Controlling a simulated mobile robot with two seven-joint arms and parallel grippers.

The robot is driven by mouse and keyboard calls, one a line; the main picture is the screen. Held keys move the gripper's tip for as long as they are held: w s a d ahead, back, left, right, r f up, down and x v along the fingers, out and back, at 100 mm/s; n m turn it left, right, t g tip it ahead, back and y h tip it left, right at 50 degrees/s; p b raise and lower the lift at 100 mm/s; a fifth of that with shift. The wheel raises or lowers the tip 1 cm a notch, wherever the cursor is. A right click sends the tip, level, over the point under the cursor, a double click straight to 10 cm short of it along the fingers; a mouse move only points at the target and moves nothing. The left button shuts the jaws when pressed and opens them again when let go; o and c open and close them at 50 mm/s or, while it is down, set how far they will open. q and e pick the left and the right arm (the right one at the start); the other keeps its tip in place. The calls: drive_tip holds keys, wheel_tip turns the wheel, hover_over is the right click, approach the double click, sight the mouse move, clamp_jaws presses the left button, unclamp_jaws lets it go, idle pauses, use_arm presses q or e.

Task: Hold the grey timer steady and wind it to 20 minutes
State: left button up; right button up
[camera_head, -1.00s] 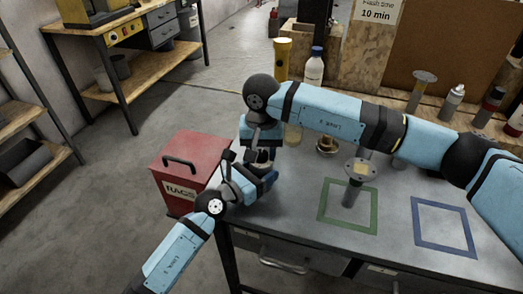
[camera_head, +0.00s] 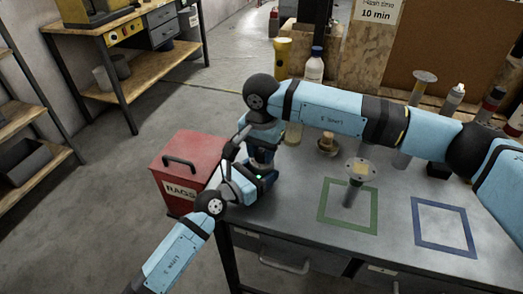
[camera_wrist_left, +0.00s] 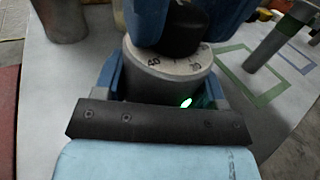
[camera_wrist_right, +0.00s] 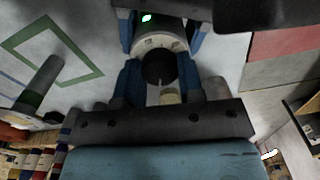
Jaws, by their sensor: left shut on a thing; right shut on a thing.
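The grey timer (camera_wrist_left: 150,86) stands in the left wrist view with a pale numbered dial on top. My left gripper (camera_wrist_left: 160,92) is shut around its body, a blue finger on each side. A black knob (camera_wrist_left: 182,38) rises from the dial, and my right gripper's blue fingers reach it from above. In the right wrist view, my right gripper (camera_wrist_right: 159,72) is shut on the knob (camera_wrist_right: 157,66). The dial is partly covered, so the setting cannot be read. In the head view, the grippers hide most of the timer near the bench's left edge.
A red RAGS bin (camera_head: 185,166) stands left of the bench. A green square outline (camera_head: 347,228) with an upright post (camera_head: 354,190) and a blue outline (camera_head: 443,250) lie to the right. Bottles, including a blue-capped white one (camera_head: 314,66), stand behind.

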drive_tip(key=m, duration=0.4)
drive_tip(key=shift+m, duration=0.3)
drive_tip(key=m, duration=0.4)
drive_tip(key=shift+m, duration=0.3)
drive_tip(key=m, duration=0.4)
drive_tip(key=shift+m, duration=0.3)
drive_tip(key=m, duration=0.4)
drive_tip(key=shift+m, duration=0.4)
drive_tip(key=o, duration=0.9)
drive_tip(key=shift+o, duration=0.2)
